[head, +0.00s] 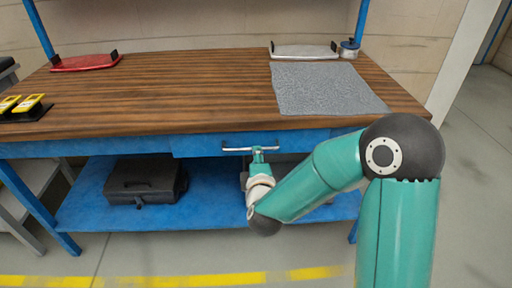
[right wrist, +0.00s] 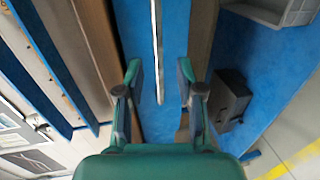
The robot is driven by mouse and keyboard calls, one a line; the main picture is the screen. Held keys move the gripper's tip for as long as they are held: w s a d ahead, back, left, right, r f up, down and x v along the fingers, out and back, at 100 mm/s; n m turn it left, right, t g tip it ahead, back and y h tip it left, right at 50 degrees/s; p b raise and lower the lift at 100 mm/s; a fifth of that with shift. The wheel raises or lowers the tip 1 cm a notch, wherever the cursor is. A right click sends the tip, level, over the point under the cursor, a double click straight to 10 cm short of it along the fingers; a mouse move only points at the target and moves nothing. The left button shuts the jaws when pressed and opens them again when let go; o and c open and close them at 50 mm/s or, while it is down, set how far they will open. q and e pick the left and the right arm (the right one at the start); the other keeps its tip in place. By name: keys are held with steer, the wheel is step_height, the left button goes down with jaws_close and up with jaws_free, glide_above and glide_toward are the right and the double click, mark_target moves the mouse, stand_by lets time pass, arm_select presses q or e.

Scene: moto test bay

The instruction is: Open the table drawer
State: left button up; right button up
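The blue table drawer (head: 200,146) sits under the front edge of the wooden table top and looks shut. Its pale metal handle (head: 236,149) runs along the drawer front. My right gripper (head: 258,151) is at the handle, coming from the front and below. In the right wrist view the gripper (right wrist: 159,68) is open, with one finger on each side of the bar-shaped handle (right wrist: 156,40). The fingers look apart from the bar, and no contact shows. My left gripper is not in view.
A black case (head: 145,180) lies on the blue lower shelf (head: 210,205). The table top (head: 190,95) carries a grey mat (head: 325,88), a red tray (head: 86,62), a silver tray (head: 304,51), a small canister (head: 349,48) and yellow items (head: 27,103). The floor in front is clear.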

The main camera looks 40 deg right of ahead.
steer(key=x, duration=0.5)
steer(key=shift+w+d+b, duration=0.2)
steer(key=shift+w+b, duration=0.15)
steer(key=shift+c, duration=0.3)
jaws_close()
steer(key=shift+a, duration=0.1)
